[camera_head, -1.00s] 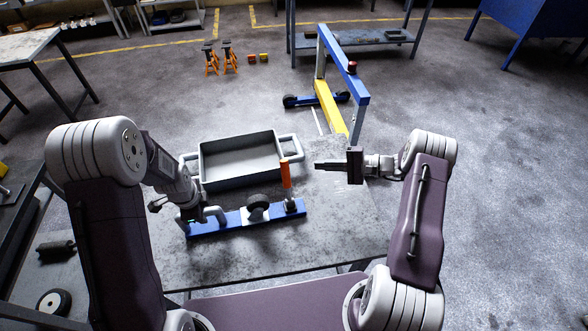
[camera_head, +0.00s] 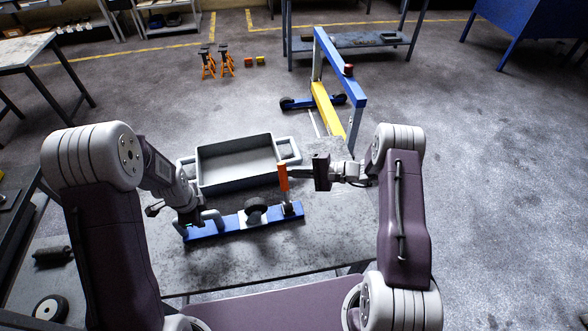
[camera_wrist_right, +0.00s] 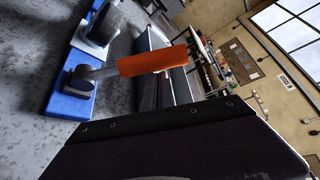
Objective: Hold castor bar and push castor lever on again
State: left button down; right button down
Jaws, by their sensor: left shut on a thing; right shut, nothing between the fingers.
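The castor bar (camera_head: 235,225) is a blue bar on the metal table, with a black wheel (camera_head: 256,208) at its middle and a grey loop handle at its left end. My left gripper (camera_head: 194,217) is shut on this handle, partly hidden by my wrist. The castor lever (camera_head: 283,178) has an orange grip and stands roughly upright at the bar's right end. My right gripper (camera_head: 290,171) is shut and empty, its tips close to the right side of the orange grip. The lever (camera_wrist_right: 152,60) also shows in the right wrist view, past the dark fingers; contact cannot be told.
A grey tray (camera_head: 199,172) with side handles stands on the table (camera_head: 335,235) just behind the bar. A blue and yellow frame (camera_head: 358,115) stands on the floor behind the table. The table's front is clear.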

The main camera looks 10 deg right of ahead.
jog(key=shift+s, duration=0.2)
dwell(0.3)
jog(key=shift+s+r, duration=0.2)
jog(key=shift+n+t, duration=0.3)
pick_arm(q)
jog(key=shift+w, duration=0.1)
pick_arm(e)
jog(key=s+r+n+t+y, duration=0.1)
jog(key=s+n, duration=0.4)
jog(key=s, duration=0.5)
jog(key=shift+s+d+n+t+y, duration=0.25)
jog(key=shift+d+t+y, duration=0.2)
jog(key=shift+y, duration=0.65)
